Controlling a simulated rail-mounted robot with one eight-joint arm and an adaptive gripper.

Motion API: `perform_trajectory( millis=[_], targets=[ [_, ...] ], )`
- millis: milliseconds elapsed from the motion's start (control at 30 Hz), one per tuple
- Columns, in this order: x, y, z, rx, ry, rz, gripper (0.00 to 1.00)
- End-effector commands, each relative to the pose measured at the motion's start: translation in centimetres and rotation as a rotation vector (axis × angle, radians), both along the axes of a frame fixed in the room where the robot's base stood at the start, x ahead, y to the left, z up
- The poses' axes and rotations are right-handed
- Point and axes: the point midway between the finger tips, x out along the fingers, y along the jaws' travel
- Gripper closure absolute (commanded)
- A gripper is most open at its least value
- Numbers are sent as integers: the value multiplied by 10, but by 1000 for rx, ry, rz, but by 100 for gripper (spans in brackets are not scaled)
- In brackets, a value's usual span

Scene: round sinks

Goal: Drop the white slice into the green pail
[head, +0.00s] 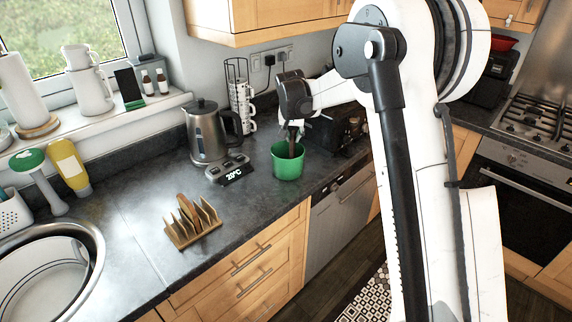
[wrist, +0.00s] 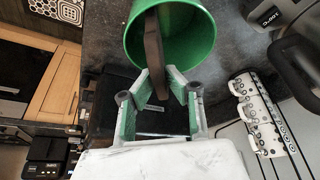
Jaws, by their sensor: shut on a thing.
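The green pail (head: 287,166) stands on the dark counter, open end up. It also shows in the wrist view (wrist: 201,45). My gripper (wrist: 160,86) is shut on a thin slice (wrist: 153,48), which looks dark brown here, not white. The slice is upright and its far end reaches across the pail's opening. In the head view the slice (head: 292,143) hangs from my gripper over the pail, its lower part hidden by the pail's wall. I cannot tell whether it touches the pail.
A wooden rack (head: 193,222) with brown slices stands on the front counter. A kettle (head: 208,133) and a scale (head: 231,170) are left of the pail. A mug stand (head: 241,98) is behind, and a dark appliance (head: 335,130) stands close on the right.

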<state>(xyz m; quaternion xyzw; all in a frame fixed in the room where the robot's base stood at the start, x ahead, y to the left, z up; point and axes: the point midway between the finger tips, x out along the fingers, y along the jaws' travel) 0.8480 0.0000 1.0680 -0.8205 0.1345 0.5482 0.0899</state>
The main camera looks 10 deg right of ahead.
Motion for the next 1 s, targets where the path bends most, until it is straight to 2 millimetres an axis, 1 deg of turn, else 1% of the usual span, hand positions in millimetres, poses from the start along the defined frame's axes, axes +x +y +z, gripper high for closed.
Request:
perform_trajectory(
  millis=[133, 167, 300, 567, 667, 767, 1000],
  targets=[
    [0, 0, 0, 0, 0, 0, 100],
    [0, 0, 0, 0, 0, 0, 85],
    [0, 0, 1, 0, 0, 0, 66],
    [0, 0, 1, 0, 0, 0, 66],
    [-2, 1, 6, 0, 0, 0, 66],
    [-7, 2, 17, 0, 0, 1, 66],
    [-24, 8, 60, 0, 0, 1, 66]
  ],
)
